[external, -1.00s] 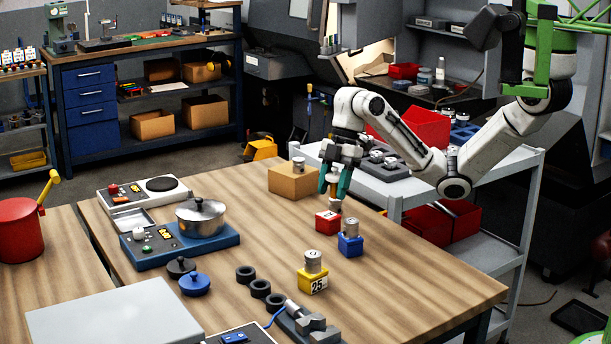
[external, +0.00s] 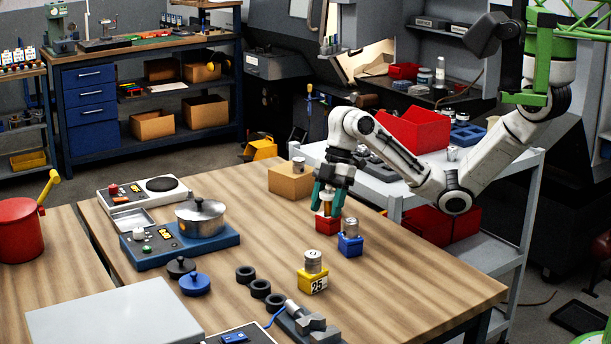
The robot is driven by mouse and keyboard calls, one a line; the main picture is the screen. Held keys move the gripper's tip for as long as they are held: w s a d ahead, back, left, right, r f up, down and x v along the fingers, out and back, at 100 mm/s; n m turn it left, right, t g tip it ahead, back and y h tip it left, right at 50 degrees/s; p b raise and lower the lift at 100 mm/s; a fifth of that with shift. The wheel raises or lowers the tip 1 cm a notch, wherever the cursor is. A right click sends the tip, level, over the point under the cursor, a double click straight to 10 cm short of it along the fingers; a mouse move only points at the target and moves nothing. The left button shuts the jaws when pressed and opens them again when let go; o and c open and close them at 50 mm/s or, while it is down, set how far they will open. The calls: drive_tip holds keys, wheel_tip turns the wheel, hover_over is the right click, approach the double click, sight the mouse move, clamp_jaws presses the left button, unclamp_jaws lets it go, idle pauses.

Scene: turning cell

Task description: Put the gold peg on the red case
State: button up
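The red case (external: 327,227) is a small block on the wooden table, left of the blue case. My gripper (external: 328,207) points straight down over it, its teal fingers on either side of a small gold peg (external: 326,210). The fingers look closed on the peg and cover most of it. The peg's lower end is at the top of the red case; I cannot tell whether it touches or is just above.
A blue case (external: 350,245) with a silver peg stands close on the right. A yellow case (external: 313,284) with a silver peg stands nearer the front. A cardboard box (external: 292,182) is behind. A pot (external: 201,218) on a blue hotplate stands left.

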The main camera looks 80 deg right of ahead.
drive_tip(key=o, duration=0.3)
drive_tip(key=p+v, duration=0.3)
drive_tip(key=v, duration=0.9)
drive_tip(key=shift+a+r, duration=0.1)
drive_tip(key=shift+r, duration=0.1)
